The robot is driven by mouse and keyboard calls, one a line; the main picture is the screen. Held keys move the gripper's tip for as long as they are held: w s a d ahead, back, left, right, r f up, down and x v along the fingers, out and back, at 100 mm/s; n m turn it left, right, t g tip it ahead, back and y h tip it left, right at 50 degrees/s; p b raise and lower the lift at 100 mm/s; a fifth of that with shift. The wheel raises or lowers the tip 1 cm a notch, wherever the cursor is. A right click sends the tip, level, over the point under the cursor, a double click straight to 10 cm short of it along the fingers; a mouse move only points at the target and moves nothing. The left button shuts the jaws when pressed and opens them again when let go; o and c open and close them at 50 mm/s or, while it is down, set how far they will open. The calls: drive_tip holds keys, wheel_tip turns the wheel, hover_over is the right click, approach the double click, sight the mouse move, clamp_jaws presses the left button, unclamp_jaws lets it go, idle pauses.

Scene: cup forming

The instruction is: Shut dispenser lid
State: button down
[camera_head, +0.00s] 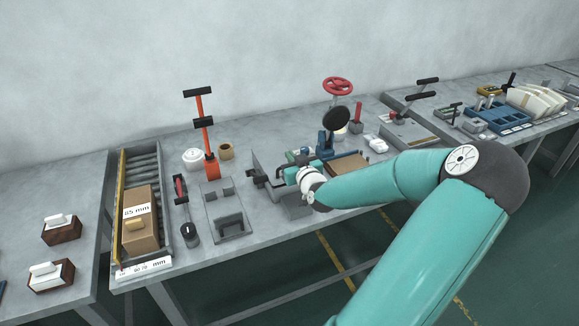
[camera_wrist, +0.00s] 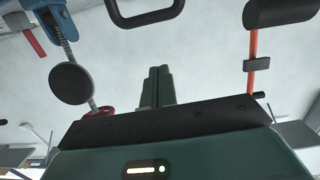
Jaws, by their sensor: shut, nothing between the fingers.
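My gripper (camera_head: 262,181) is at the front middle of the bench, beside an upright grey plate (camera_head: 257,163) that may be the raised dispenser lid. The arm partly hides the equipment there, so I cannot tell its full shape or whether the gripper touches it. In the wrist view, my gripper's two fingers (camera_wrist: 155,84) are together with nothing between them. A dark loop handle (camera_wrist: 146,20) shows above the fingertips, apart from them in the picture; I cannot tell whether it belongs to the lid. A grey open box (camera_head: 296,205) stands below my wrist.
An orange lever (camera_head: 208,140) stands behind left, also in the wrist view (camera_wrist: 252,55). A blue press with a black disc (camera_head: 336,118) stands behind right. A grey fixture (camera_head: 226,210) and a roller tray with a cardboard box (camera_head: 140,222) are left. The wall is behind.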

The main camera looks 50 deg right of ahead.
drive_tip(key=shift+w+f, duration=0.25)
drive_tip(key=shift+f, duration=0.95)
drive_tip(key=shift+w+d+f, duration=0.1)
drive_tip(key=shift+w+f, duration=0.1)
drive_tip(key=shift+f, duration=0.6)
